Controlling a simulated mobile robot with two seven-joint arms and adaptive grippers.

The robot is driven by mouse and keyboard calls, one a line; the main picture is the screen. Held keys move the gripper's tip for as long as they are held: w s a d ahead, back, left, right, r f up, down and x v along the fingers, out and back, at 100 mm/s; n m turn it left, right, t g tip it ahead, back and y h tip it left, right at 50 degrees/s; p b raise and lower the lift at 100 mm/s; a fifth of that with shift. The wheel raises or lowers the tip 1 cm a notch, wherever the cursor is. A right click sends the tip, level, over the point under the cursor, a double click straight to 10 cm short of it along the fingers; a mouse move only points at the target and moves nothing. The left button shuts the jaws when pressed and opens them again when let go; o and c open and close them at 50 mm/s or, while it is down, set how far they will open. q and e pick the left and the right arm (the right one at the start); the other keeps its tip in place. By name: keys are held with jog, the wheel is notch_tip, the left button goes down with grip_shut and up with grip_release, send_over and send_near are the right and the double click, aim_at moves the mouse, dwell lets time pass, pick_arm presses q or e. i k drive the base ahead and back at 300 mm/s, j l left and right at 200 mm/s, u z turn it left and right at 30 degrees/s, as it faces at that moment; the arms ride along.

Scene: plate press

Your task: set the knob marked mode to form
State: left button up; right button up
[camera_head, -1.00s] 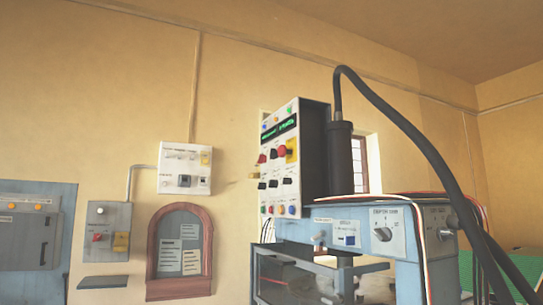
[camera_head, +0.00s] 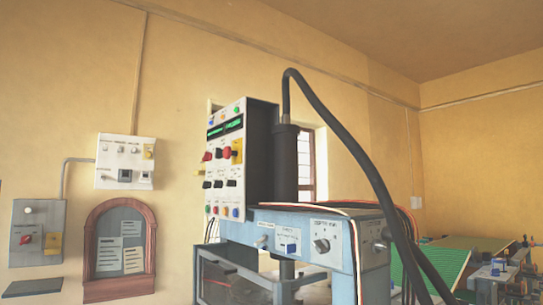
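A white control panel (camera_head: 211,180) on the front of a dark box stands above the blue press. It carries a green lit display (camera_head: 225,128), several red and black knobs and coloured buttons. One red knob (camera_head: 227,153) sits beside a yellow plate. A row of black knobs (camera_head: 218,184) is below. The panel is seen at a slant and its small labels are unreadable, so I cannot tell which knob is marked mode. A separate grey knob (camera_head: 321,246) on the blue press front has a label that seems to begin with "DEPTH". Neither gripper is in view.
The blue press (camera_head: 268,233) has a black cylinder (camera_head: 285,165) and a thick black hose (camera_head: 345,135) arching right. A white wall box (camera_head: 126,162), a grey switch box (camera_head: 37,233) and an arched notice board (camera_head: 120,250) are left. Green-topped benches (camera_head: 443,266) are right.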

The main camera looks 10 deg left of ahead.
aim_at(218, 152)
jog(key=i+j+z, duration=0.2)
jog(key=j+z, duration=0.25)
jog(key=j, duration=0.25)
jog(key=i+j+z, duration=0.1)
jog(key=j+z, duration=0.35)
jog(key=j, duration=0.25)
jog(key=j+z, duration=0.45)
jog(key=j, duration=0.25)
jog(key=k, duration=0.05)
